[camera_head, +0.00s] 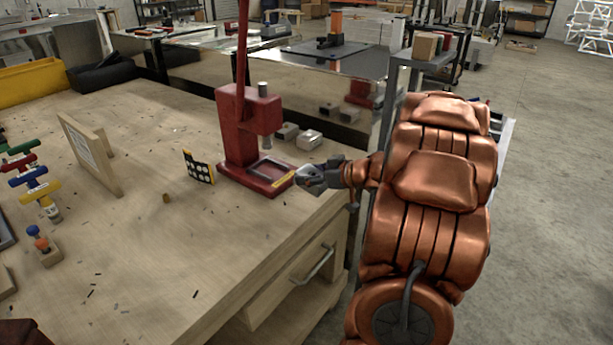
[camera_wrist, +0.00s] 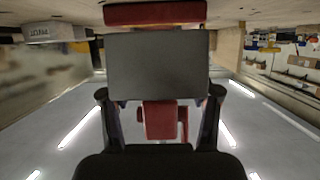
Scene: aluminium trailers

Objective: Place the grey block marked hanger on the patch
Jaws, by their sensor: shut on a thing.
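My gripper (camera_head: 312,180) is at the right edge of the workbench, beside the base of the red press. It is shut on a grey block (camera_wrist: 157,65), whose plain flat face fills the middle of the wrist view between the two dark fingers. No marking shows on that face. In the head view the block is small and partly hidden by the fingers. I cannot tell for certain which surface is the patch.
The red press (camera_head: 238,130) stands close to the left of my gripper, with a raised lever. Two light grey blocks (camera_head: 308,140) (camera_head: 287,131) lie behind it. A black and yellow card with white dots (camera_head: 198,167) stands left.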

